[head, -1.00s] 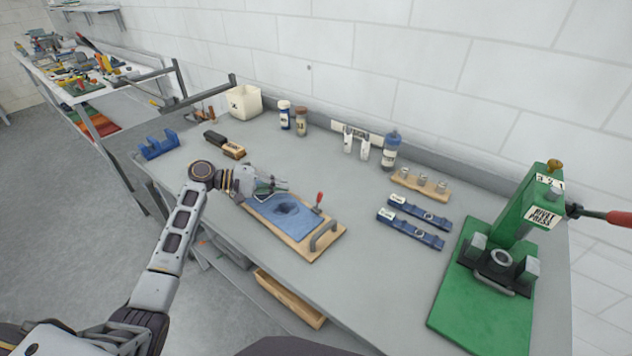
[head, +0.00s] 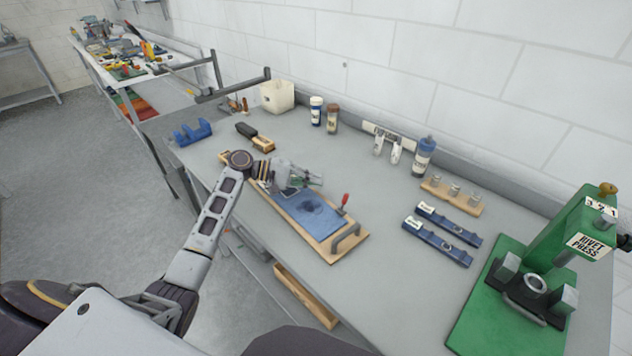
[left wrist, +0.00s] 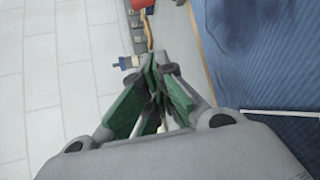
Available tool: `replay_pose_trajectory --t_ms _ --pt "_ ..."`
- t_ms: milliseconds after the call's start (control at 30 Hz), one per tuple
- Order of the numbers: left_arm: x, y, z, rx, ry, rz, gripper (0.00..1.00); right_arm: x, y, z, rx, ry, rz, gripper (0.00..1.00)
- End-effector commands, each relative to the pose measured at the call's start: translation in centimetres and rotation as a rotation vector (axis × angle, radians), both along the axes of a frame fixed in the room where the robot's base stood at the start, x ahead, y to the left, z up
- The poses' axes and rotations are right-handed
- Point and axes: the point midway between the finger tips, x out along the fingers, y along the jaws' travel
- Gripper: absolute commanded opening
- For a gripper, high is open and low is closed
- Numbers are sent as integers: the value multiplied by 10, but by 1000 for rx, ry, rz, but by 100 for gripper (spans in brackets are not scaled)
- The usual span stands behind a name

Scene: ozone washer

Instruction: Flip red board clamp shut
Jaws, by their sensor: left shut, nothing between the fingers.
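The board (head: 318,247) is a wooden base with a blue cloth (head: 308,215) laid on it and a grey bar handle (head: 347,237) at its near right end. The clamp's red handle (head: 345,199) stands up at the board's right edge. Its red part also shows at the top of the left wrist view (left wrist: 142,4). My left gripper (head: 318,180) is over the far left part of the board, apart from the red handle. Its green-padded fingers (left wrist: 160,100) are shut and empty. Contact with the cloth cannot be told. My right gripper is not in view.
A green rivet press (head: 545,265) stands at the right. Two blue strips (head: 437,243) and a wooden block with metal pots (head: 451,194) lie between. Bottles (head: 424,157) and a white bin (head: 277,96) line the wall.

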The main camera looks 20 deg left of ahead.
Motion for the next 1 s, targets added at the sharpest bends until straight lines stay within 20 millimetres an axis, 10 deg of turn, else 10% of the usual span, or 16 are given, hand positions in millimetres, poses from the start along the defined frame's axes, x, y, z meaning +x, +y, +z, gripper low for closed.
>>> replay_pose_trajectory --t_ms 1000 --pt "19 -79 -18 2 -1 -1 0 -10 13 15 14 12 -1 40"
